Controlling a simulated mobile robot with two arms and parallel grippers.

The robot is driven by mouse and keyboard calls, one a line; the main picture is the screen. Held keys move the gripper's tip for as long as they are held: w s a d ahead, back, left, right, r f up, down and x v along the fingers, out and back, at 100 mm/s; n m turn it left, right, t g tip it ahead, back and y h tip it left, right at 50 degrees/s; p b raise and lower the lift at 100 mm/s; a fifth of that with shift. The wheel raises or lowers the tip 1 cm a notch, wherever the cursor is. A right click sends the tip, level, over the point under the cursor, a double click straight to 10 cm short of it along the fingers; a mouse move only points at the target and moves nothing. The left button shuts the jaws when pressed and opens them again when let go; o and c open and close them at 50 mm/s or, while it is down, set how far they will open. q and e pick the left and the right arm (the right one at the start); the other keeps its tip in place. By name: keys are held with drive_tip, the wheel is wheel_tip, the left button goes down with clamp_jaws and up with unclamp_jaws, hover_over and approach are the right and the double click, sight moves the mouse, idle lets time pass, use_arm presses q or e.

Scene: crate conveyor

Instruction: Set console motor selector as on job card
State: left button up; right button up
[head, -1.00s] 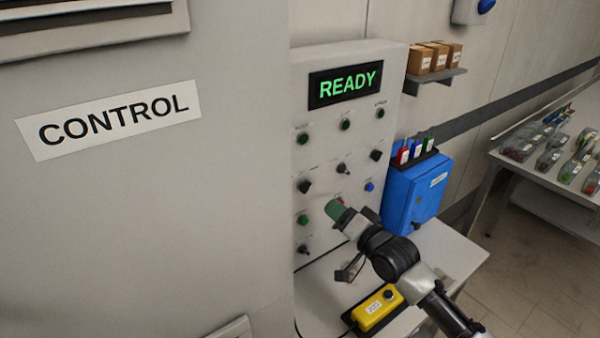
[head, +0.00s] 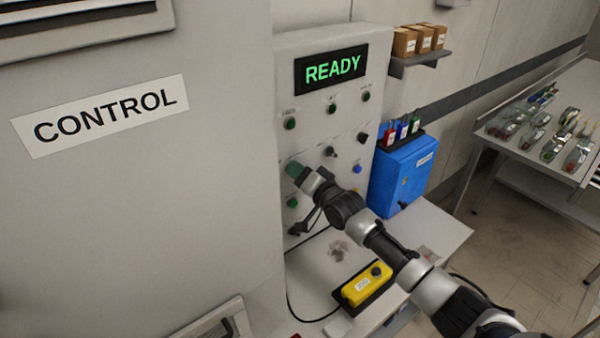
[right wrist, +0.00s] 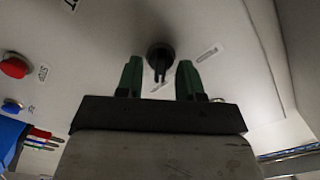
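The console (head: 284,75) is a pale panel with a lit display (head: 332,69) reading READY. Several lamps, buttons and black selectors sit on it. My right gripper (head: 294,170) is at the left side of its middle row and hides the selector there. In the right wrist view this black selector knob (right wrist: 160,52) shows between the two green fingertips, with a gap on each side. The gripper is open. Other black selectors (head: 331,152) are to its right. Small labels cannot be read, and I cannot make out a job card. My left gripper is not in view.
A grey CONTROL cabinet (head: 220,190) stands close on the left. A blue box (head: 400,175) with colored tags is right of the console. A yellow control box (head: 367,285) lies on the table (head: 440,235) below my right arm. A shelf (head: 420,60) holds small cartons.

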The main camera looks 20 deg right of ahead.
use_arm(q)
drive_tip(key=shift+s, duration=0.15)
use_arm(e)
drive_tip(key=shift+c, duration=0.9)
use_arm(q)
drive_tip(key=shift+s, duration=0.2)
use_arm(e)
clamp_jaws()
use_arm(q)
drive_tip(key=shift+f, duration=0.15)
use_arm(e)
drive_tip(key=shift+n, duration=0.3)
use_arm(q)
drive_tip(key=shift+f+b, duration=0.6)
drive_tip(key=shift+b, duration=0.1)
use_arm(e)
drive_tip(key=n, duration=0.9)
drive_tip(key=shift+a, duration=0.15)
drive_tip(key=shift+s, duration=0.1)
drive_tip(key=shift+o, duration=0.9)
unclamp_jaws()
